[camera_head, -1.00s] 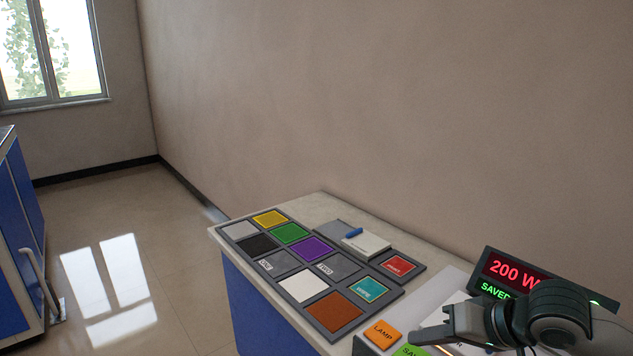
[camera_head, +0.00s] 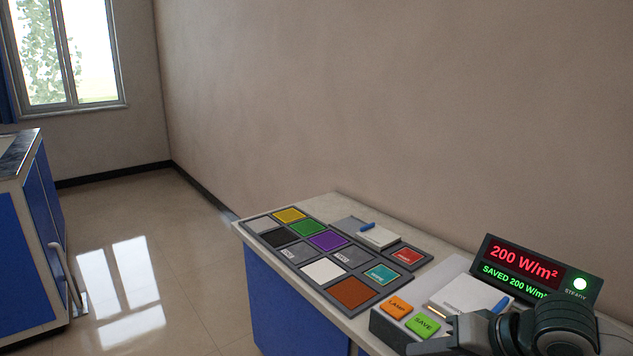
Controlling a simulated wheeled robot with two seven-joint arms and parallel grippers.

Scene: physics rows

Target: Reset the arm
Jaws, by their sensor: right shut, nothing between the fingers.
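My right gripper (camera_head: 432,342) is at the bottom right, in front of the counter's near end and just below the green SAVE button (camera_head: 423,324). It is shut and empty, with its arm coming in from the lower right. The orange LAMP button (camera_head: 397,306) is beside SAVE on a grey box. The display (camera_head: 533,270) behind reads 200 W/m² in red and SAVED 200 W/m² in green, with a lit STEADY lamp (camera_head: 580,284). My left gripper is out of view.
The counter (camera_head: 290,260) holds a grid of coloured tiles, with a white tile (camera_head: 323,270) and a brown tile (camera_head: 355,293) nearest. A blue cabinet (camera_head: 22,250) stands at left. The floor between is clear.

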